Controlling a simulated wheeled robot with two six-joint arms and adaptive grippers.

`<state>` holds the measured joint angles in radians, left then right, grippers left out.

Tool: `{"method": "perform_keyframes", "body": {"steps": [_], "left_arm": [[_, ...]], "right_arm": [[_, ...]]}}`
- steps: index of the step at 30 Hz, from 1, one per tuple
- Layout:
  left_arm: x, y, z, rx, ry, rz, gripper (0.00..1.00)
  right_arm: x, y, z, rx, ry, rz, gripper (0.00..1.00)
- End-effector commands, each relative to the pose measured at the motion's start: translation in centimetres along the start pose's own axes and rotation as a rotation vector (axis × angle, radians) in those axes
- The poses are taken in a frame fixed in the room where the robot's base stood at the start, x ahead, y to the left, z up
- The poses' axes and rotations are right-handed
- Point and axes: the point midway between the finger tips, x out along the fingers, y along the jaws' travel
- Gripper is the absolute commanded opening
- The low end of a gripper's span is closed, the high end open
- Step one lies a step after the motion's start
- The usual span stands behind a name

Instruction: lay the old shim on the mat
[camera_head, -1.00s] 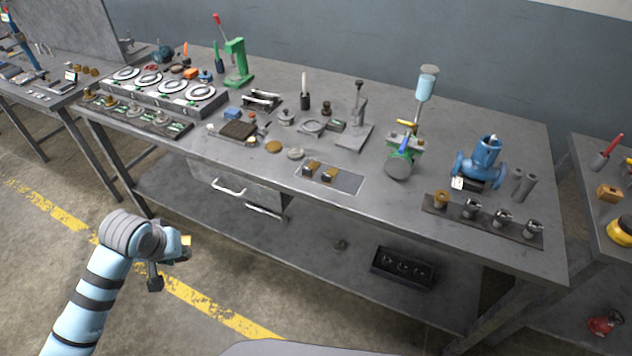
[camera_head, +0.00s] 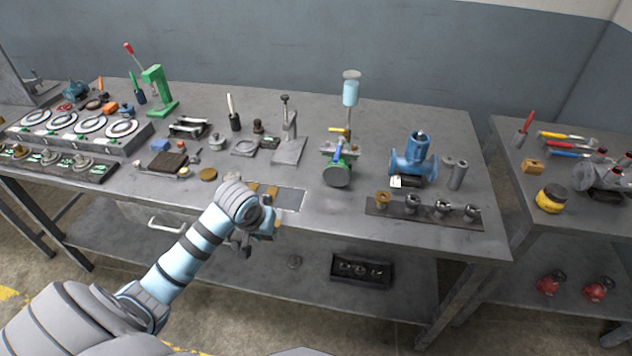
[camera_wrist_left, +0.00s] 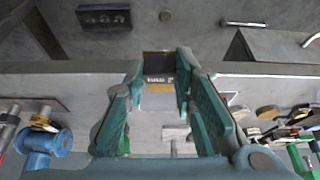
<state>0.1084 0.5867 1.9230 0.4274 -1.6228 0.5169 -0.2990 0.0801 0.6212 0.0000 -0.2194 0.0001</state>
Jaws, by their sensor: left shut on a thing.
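A small orange-yellow bit of the shim (camera_head: 277,229) shows beside the fingers. My arm hides the mat's near left corner. My right gripper is out of view.
A dark strip (camera_head: 374,208) with several fittings lies right of the mat. A round brass disc (camera_head: 208,174) lies left of it. A grey stand (camera_head: 289,150) and a green-based stand (camera_head: 337,176) rise behind. A black tray (camera_head: 341,276) sits on the lower shelf.

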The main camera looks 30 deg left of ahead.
Motion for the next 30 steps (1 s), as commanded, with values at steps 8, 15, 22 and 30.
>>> {"method": "perform_keyframes", "body": {"steps": [8,15,22,30], "left_arm": [[3.8,-0.5,-11.2,-0.03,0.013,-0.004,0.0],[4.9,0.9,-15.2,0.021,-0.007,0.01,0.0],[5.0,0.9,-15.2,0.024,-0.009,0.009,0.0],[4.7,0.8,-15.1,0.024,-0.01,0.009,0.0]], "right_arm": [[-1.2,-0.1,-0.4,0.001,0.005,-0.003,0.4],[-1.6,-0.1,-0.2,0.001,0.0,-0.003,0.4],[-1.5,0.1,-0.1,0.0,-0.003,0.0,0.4],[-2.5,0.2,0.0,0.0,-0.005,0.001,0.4]]}}
